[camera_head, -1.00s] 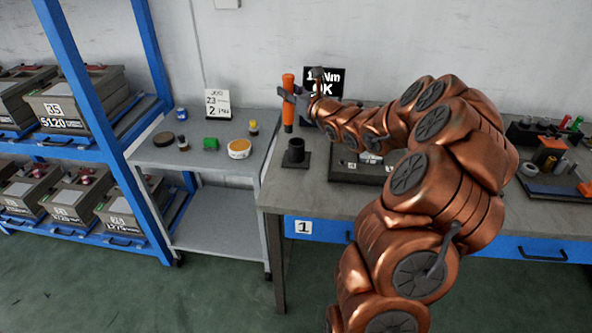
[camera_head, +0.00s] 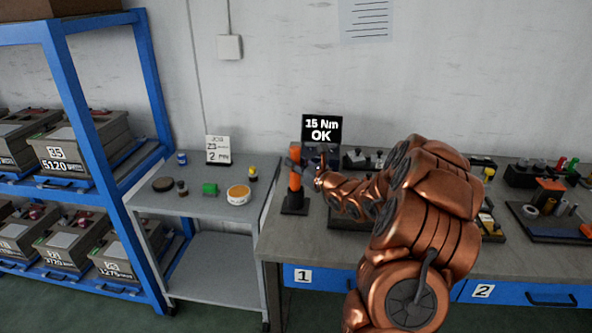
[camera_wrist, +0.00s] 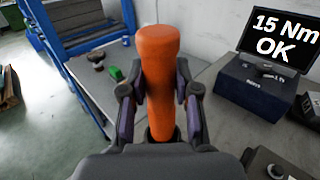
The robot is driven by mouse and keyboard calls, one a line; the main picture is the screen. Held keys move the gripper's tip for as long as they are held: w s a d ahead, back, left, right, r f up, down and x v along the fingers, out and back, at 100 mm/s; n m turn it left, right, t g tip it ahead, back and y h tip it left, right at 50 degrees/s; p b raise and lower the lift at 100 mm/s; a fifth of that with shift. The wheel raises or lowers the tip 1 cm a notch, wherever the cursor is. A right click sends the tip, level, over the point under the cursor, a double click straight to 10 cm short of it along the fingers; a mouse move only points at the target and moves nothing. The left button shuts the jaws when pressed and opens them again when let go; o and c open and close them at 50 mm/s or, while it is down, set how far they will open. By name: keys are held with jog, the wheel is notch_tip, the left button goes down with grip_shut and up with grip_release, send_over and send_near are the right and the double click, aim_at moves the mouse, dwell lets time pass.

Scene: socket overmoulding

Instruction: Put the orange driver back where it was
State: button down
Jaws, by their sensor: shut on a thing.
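The orange driver (camera_head: 296,182) stands upright at the left end of the workbench. Its lower end is at the black holder (camera_head: 294,204), a square-based socket; I cannot tell how far inside it sits. My gripper (camera_head: 296,164) is shut around the driver's upper part. In the wrist view the driver (camera_wrist: 158,75) fills the middle, with the two fingers of my gripper (camera_wrist: 160,105) pressed on its sides.
A torque display (camera_head: 321,128) reading "15 Nm OK" stands behind. A grey cart (camera_head: 215,212) at the left carries small jars, a green block (camera_head: 209,189) and a job card (camera_head: 218,150). A blue shelf (camera_head: 150,85) with boxes is farther left. Trays of parts (camera_head: 550,215) lie at the right.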

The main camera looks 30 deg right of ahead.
aim_at(296, 173)
jog(key=shift+f, duration=1.6)
jog(key=c, duration=0.8)
grip_release()
jog(key=shift+c, duration=0.2)
jog(key=shift+r, duration=0.2)
jog(key=shift+s+d+f, duration=0.1)
jog(key=shift+s, duration=0.15)
jog(key=s+b, duration=0.2)
jog(key=s, duration=0.9)
jog(key=shift+s+d, duration=0.25)
jog(key=shift+d, duration=0.05)
